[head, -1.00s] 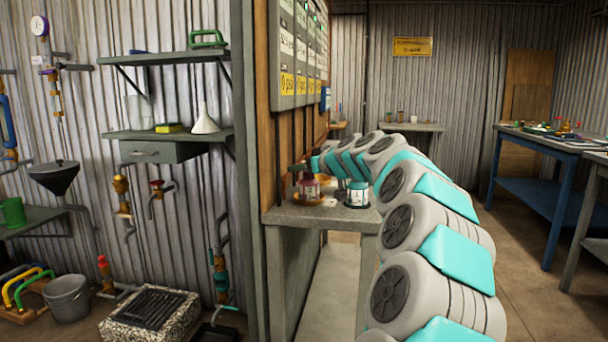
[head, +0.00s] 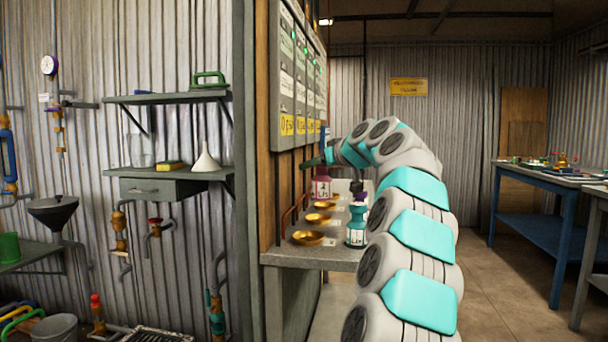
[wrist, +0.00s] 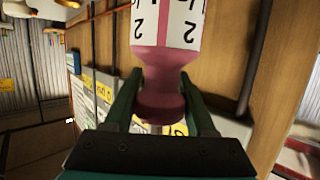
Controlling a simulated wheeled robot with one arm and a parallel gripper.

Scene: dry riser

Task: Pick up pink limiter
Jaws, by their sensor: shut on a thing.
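The pink limiter (head: 321,186) has a white label band and stands roughly upright at the back of the grey shelf's dishes in the head view. In the wrist view the pink limiter (wrist: 163,75) fills the upper middle, its narrow neck between the two green fingers. My gripper (wrist: 163,100) is shut on that neck. In the head view my gripper (head: 318,161) is small, at the limiter's top. The limiter's far end is cut off in the wrist view, and I cannot tell whether its base touches anything.
A teal limiter (head: 356,225) stands on the grey shelf (head: 275,258) at its front right, close to my arm. Gold dishes (head: 308,238) line the shelf. Open floor lies to the right.

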